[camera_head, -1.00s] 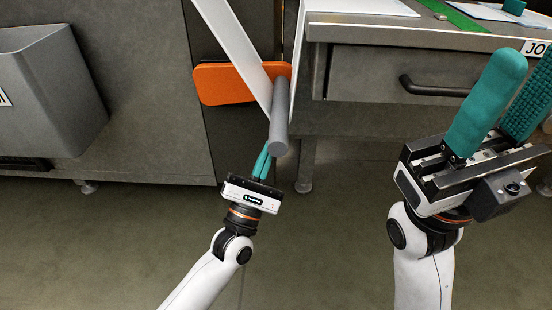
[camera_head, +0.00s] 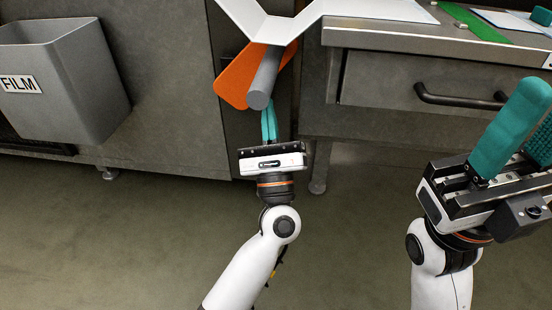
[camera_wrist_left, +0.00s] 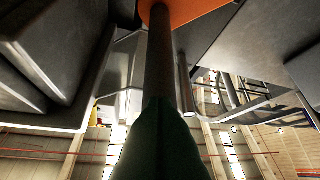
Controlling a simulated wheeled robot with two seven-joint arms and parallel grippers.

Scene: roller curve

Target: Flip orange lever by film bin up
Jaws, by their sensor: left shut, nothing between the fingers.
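The orange lever (camera_head: 236,80) is a flat plate on the dark cabinet front, right of the grey FILM bin (camera_head: 75,80). It is tilted, with its right end higher than its left. A grey round handle (camera_head: 263,80) sticks out from its upper right part. My left gripper (camera_head: 268,108) is shut and empty, its teal fingertips just below the handle. In the left wrist view its fingers (camera_wrist_left: 160,135) point up at the handle (camera_wrist_left: 160,65), with orange (camera_wrist_left: 185,10) above; contact is unclear. My right gripper (camera_head: 530,135) is open, at the right.
A white forked strip (camera_head: 270,22) passes over the lever's top. A workbench drawer (camera_head: 400,75) with a dark handle (camera_head: 460,97) is at the right. A bench leg (camera_head: 318,175) stands right of my left gripper. The floor below is free.

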